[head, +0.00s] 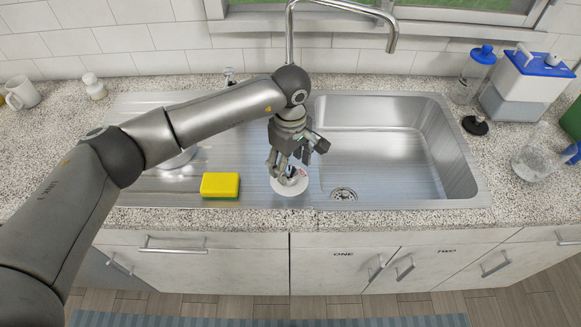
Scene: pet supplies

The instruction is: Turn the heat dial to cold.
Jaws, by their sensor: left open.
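A round white disc (290,190) with a small red mark lies on the metal drainboard, at the left edge of the sink basin. It looks like the heat dial, but its lettering is too small to read. My left gripper (286,174) points down right over the disc, its fingers open. The fingers and wrist hide the middle and far part of the disc. I cannot tell whether the fingers touch it. My right gripper is out of view.
The steel sink basin (385,140) is empty, with a tall faucet (291,35) behind it. A yellow-green sponge (220,186) lies left of the disc. A clear pitcher (535,155) and a blue-topped container (530,85) stand at right. A mug (24,93) stands far left.

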